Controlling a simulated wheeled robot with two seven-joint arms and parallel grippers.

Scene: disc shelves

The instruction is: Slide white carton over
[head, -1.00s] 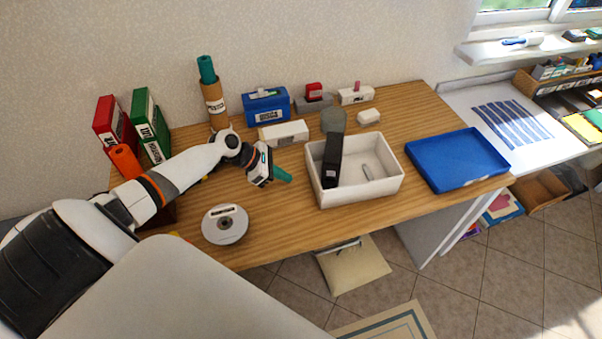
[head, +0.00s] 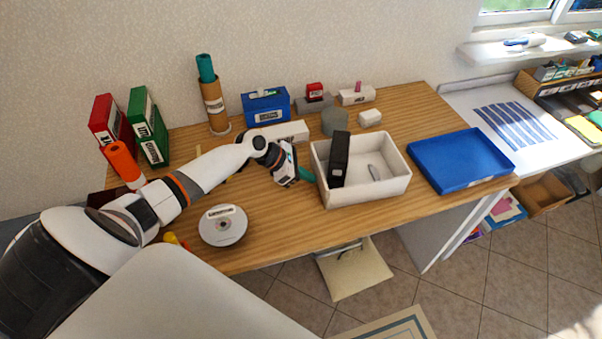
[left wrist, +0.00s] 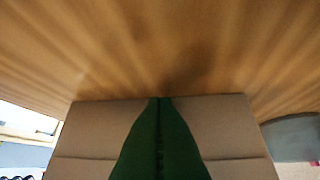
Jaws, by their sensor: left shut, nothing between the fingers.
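The white carton (head: 291,131) lies on its long side on the wooden table, in front of the blue box and behind my left gripper. My left gripper (head: 305,174) is shut and empty, its green fingertips low over the table beside the left wall of the white bin. In the left wrist view the shut green fingers (left wrist: 160,110) show in front of a pale box face (left wrist: 225,125), which looks like the carton. I cannot tell whether they touch it. My right gripper is not in view.
The white bin (head: 402,187) holds a black box (head: 339,158). A grey cylinder (head: 335,122) stands right of the carton. A blue tray (head: 460,160) lies at the right. A disc stack (head: 222,226) sits at the front left. Table between disc stack and bin is clear.

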